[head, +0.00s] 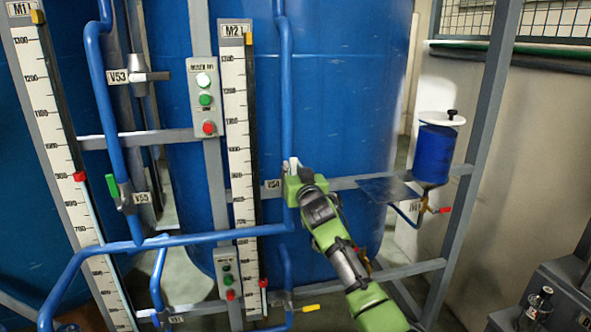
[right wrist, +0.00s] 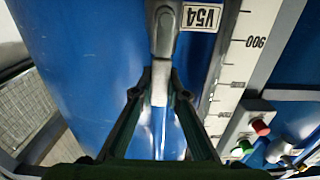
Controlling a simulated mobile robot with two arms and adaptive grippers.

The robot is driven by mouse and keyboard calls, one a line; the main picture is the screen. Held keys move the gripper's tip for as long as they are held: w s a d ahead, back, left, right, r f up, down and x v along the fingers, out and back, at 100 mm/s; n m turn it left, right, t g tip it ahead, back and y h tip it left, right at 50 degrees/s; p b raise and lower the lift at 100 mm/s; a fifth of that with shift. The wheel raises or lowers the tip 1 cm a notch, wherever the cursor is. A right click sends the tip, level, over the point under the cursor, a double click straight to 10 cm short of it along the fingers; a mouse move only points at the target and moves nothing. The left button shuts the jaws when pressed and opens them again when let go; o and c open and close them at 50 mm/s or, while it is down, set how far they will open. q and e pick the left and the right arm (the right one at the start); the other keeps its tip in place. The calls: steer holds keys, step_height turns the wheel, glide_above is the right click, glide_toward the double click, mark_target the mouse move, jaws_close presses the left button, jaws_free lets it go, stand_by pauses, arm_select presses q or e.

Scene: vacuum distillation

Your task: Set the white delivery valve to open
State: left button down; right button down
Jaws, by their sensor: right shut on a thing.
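The white delivery valve handle (head: 294,164) shows at the vertical blue pipe right of the M2 scale, beside a small tag (head: 272,184). In the right wrist view the tag (right wrist: 202,17) reads V54, and the pale handle (right wrist: 160,88) extends from a grey valve body (right wrist: 164,30). My right gripper (head: 292,182) is at this valve, its arm coming from the lower right. In the right wrist view its fingertips (right wrist: 160,78) are on either side of the handle, shut on it. The gripper hides most of the valve in the head view. My left gripper is not in view.
The M2 scale (head: 237,120) and a button box (head: 204,98) stand left of the valve. A blue canister (head: 433,153) and a dark plate (head: 388,190) are to the right. Grey frame bars and blue pipes surround the area. A large blue tank (head: 345,90) stands behind.

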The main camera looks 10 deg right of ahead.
stand_by(0.4)
steer(key=c, duration=2)
jaws_free()
steer(key=shift+o, duration=0.2)
steer(key=shift+s, duration=0.1)
steer(key=s, duration=1.1)
steer(key=shift+s+d, duration=0.15)
steer(key=shift+s, duration=0.25)
